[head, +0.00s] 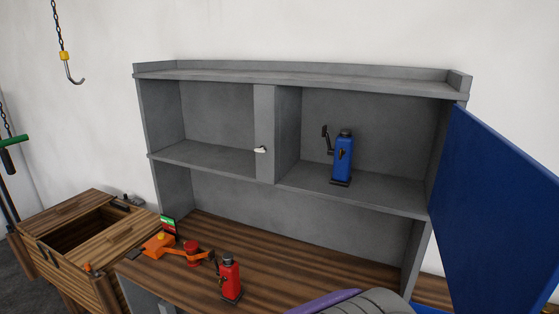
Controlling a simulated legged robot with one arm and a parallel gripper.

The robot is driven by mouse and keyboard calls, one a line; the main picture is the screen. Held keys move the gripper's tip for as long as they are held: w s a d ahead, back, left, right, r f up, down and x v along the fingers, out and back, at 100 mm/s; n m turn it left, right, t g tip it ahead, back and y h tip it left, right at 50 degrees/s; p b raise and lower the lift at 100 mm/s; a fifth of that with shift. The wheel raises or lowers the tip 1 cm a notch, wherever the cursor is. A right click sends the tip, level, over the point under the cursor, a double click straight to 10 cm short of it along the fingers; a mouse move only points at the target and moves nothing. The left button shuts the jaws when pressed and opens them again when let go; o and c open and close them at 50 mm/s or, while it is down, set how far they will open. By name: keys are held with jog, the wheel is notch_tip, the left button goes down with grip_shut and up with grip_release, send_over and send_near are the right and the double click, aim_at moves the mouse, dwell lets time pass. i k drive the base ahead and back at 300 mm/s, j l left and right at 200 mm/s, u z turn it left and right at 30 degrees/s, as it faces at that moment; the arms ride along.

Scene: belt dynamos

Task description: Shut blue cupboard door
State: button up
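The blue cupboard door (490,205) hangs wide open at the right side of the grey cupboard (265,135). It swings out toward me and runs past the picture's right edge. The cupboard's right compartment is uncovered and holds a blue bottle jack (343,158) standing on its shelf. The left compartment is also uncovered and looks empty. A small white handle or latch (260,149) sticks out at the middle post.
A red bottle jack (230,278) and orange tools (158,243) sit on the wooden workbench (280,255).

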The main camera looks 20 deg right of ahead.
aim_at(494, 208)
jog(key=k+l+z, duration=0.3)
jog(key=l, duration=0.25)
jog(key=k+l+z, duration=0.15)
jog(key=l, duration=0.15)
jog(key=k+l+z, duration=0.15)
jog(key=l, duration=0.2)
jog(key=i+j, duration=0.05)
